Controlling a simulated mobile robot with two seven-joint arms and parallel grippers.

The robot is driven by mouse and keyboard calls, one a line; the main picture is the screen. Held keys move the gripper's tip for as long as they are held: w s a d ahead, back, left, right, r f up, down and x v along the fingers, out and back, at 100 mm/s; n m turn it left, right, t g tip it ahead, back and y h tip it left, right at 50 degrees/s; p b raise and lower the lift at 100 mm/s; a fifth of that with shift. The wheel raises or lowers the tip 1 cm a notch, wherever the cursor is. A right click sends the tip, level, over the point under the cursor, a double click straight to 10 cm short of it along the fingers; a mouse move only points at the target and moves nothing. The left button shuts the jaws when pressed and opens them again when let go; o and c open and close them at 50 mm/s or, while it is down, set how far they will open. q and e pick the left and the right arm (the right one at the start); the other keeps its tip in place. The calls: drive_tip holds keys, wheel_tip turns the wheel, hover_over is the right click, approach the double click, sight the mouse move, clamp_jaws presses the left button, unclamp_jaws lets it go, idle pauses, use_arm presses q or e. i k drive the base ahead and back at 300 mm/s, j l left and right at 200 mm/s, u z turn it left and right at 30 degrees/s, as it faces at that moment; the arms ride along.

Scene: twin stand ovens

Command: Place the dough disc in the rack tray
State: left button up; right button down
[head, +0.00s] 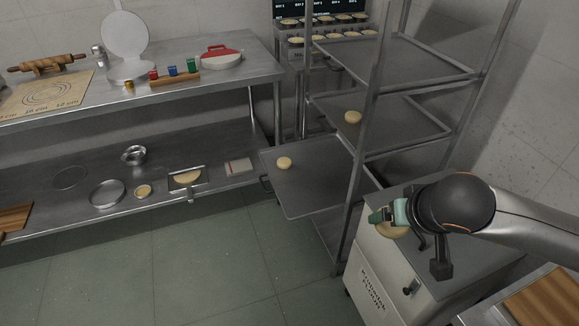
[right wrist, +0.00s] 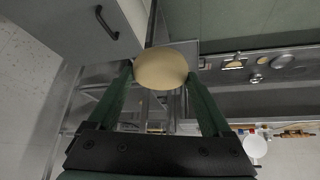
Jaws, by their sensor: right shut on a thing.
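My right gripper (head: 388,214) is shut on a pale round dough disc (head: 392,231), held over the white cabinet at the right of the head view. In the right wrist view the dough disc (right wrist: 161,69) sits between the two green fingertips of the gripper (right wrist: 163,74). The rack (head: 362,130) stands left of the gripper. Its lowest visible tray (head: 310,198) sticks out to the left and bears one dough piece (head: 284,163). The tray above (head: 400,125) bears another dough piece (head: 353,117). The top tray (head: 400,58) looks empty. My left gripper is not in view.
A white cabinet (head: 375,270) stands below the gripper, close to the rack's uprights. A steel table (head: 190,90) with a rolling pin (head: 47,64) is at the left. Its lower shelf (head: 75,215) holds rings and a bowl. The green floor between is clear.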

sight(299, 193)
drive_tip(key=i+j, duration=0.6)
drive_tip(key=i, duration=0.15)
